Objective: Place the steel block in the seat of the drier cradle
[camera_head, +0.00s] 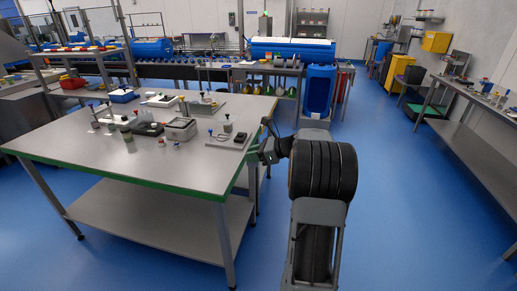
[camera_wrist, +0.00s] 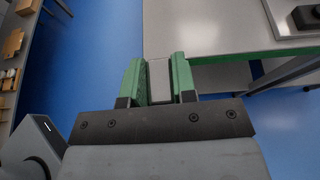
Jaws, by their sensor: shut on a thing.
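My gripper (camera_wrist: 157,82) is shut on the steel block (camera_wrist: 159,80), a plain grey block held between its two green fingers in the wrist view. In the head view my gripper (camera_head: 256,155) is at the right edge of the near table, and the block cannot be made out there. The drier cradle cannot be told for certain among the small fixtures on the table. These include a grey box-shaped fixture (camera_head: 180,129), a black one (camera_head: 148,129) and a grey plate with upright posts (camera_head: 230,140).
The steel table (camera_head: 160,172) has a green front edge and a bare front strip. In the wrist view a dark fixture (camera_wrist: 306,16) lies on the tabletop at upper right. A long bench (camera_head: 470,125) stands at the right. Blue floor (camera_head: 400,210) lies open between them.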

